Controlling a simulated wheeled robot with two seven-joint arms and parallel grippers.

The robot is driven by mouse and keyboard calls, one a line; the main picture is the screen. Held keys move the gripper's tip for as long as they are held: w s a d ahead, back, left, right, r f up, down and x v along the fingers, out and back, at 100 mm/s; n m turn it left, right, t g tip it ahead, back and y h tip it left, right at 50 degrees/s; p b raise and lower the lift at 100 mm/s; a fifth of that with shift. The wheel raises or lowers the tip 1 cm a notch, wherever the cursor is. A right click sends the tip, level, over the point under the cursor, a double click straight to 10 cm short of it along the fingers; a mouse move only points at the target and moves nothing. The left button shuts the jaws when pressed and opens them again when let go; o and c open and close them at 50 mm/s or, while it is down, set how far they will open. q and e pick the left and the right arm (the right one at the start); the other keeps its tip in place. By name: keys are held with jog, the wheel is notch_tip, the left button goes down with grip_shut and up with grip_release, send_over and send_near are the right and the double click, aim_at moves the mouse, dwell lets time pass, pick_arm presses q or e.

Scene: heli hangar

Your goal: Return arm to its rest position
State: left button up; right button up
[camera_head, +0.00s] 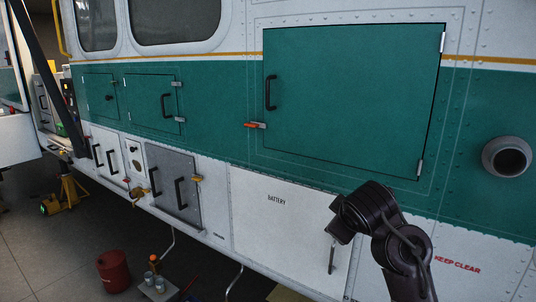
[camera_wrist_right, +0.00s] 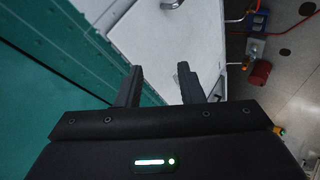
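My right arm (camera_head: 385,235) is dark and comes in from the bottom right of the head view. It is bent in front of the white lower panel marked BATTERY. The fingers of my right gripper (camera_wrist_right: 160,84) show in the wrist view. They are apart with nothing between them, in front of the white panel. Whether they touch the panel cannot be told. In the head view I cannot make out the fingers. My left arm and gripper are in neither view.
The helicopter side fills the head view, with a shut large green hatch (camera_head: 350,100) and a BATTERY panel (camera_head: 270,225). A round exhaust pipe (camera_head: 507,157) sticks out at right. A red can (camera_head: 113,271) and a yellow jack stand (camera_head: 70,190) stand on the floor at left.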

jog(key=s+d+f+m+g, duration=0.2)
jog(key=s+f+m+g, duration=0.3)
jog(key=s+f, duration=1.6)
jog(key=s+f+m+g+y, duration=0.15)
jog(key=s+f, duration=0.35)
jog(key=s, duration=0.5)
notch_tip(320, 180, down, 33)
jog(key=s+g+b, duration=0.2)
jog(key=s, duration=0.1)
jog(key=s+d+f, duration=0.2)
jog(key=s+f, duration=0.7)
jog(key=s+d+f, duration=0.2)
jog(key=s+f, duration=0.7)
jog(key=shift+s+f+g+h+b, duration=0.15)
jog(key=shift+s+g+h+b, duration=0.2)
jog(key=shift+b, duration=0.05)
